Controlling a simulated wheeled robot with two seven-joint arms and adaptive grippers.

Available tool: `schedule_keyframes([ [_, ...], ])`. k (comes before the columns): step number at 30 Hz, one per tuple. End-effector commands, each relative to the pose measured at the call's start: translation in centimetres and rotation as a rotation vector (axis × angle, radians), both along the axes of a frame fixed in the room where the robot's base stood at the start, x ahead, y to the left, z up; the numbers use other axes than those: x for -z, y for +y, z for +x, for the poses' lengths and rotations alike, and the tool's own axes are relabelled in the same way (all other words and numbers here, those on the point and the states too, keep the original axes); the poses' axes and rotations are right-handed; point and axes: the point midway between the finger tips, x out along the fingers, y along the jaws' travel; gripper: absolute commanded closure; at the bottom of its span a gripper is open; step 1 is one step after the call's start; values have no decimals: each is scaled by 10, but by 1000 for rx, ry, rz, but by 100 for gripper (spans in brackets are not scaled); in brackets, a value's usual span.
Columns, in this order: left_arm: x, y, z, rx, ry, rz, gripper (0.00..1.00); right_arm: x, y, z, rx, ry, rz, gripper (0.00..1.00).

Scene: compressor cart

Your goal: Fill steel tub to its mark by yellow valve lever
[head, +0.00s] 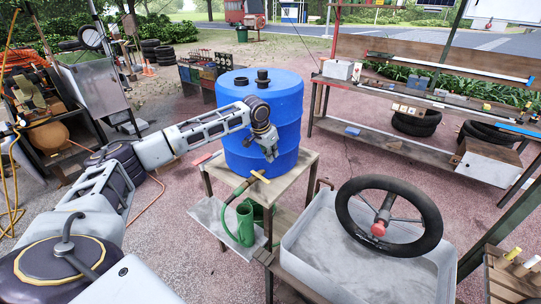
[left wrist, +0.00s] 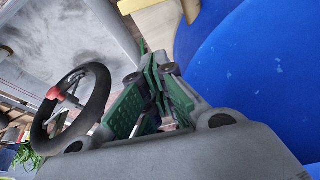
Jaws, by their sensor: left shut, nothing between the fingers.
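The steel tub (head: 330,268) is a shallow grey basin at the lower right in the head view. It also shows at the upper left of the left wrist view (left wrist: 70,25). No mark can be made out on it. The yellow valve lever (head: 259,176) is a small crossbar on the tap below the blue barrel (head: 285,130); a dark spout hangs down-left from it. My left gripper (head: 271,152) points down in front of the barrel, just above and apart from the lever. Its fingers (left wrist: 160,75) are shut and empty. My right gripper is out of view.
A black steering wheel (head: 425,225) with a red hub overlaps the tub. The barrel stands on a wooden stand (head: 295,168). A workbench (head: 400,145) stands behind at right.

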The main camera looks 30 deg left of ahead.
Motion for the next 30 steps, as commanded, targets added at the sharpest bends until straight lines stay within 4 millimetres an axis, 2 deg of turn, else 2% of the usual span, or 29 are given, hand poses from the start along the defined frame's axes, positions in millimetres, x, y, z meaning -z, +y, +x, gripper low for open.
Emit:
schedule_keyframes([
  [12,49,-4,17,1,1,1,100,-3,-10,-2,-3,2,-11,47],
  [18,67,-6,23,1,0,0,100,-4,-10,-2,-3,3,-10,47],
  [23,78,-6,26,1,0,1,100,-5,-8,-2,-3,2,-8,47],
  [30,76,-3,14,1,-1,1,100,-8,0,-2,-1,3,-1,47],
])
